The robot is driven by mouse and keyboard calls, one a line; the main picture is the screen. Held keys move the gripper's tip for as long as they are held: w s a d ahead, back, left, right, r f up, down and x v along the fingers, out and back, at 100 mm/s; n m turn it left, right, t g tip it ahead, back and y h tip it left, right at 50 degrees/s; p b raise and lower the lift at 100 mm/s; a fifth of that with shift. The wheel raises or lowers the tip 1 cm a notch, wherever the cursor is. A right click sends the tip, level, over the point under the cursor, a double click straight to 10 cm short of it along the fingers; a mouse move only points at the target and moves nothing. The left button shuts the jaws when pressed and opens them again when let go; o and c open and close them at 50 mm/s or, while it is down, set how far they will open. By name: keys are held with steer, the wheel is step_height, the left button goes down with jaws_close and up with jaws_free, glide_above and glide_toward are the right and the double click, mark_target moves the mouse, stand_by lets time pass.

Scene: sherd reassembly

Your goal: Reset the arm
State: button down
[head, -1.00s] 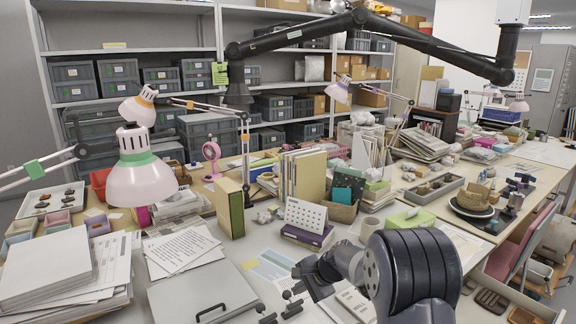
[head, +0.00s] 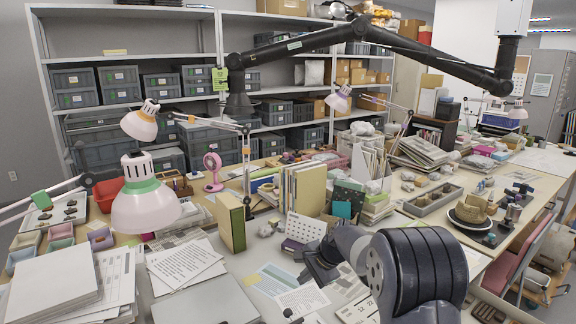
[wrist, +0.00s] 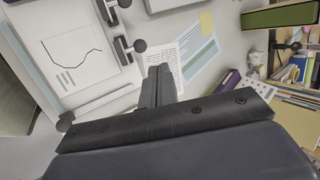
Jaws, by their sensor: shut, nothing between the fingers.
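My gripper (head: 320,266) is low over the white desk in the head view, in front of the desk calendar (head: 305,228). In the wrist view the two dark fingers of my gripper (wrist: 158,72) lie together, shut and empty. They point over a printed sheet (wrist: 170,55) on the desk. Whether the fingertips touch the desk cannot be told. My dark arm fills the lower right of the head view and hides part of the desk.
A green book (head: 231,222) stands left of the calendar, with upright folders (head: 304,190) behind. A pink-white lamp (head: 145,207) hangs at left. Black-knobbed stands (wrist: 124,46) are near the fingers in the wrist view. Papers (head: 287,293) lie flat in front.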

steer(key=f, duration=0.3)
steer(key=shift+s+a, duration=0.15)
steer(key=shift+a, duration=0.1)
stand_by(0.4)
steer(key=shift+d+r, duration=0.1)
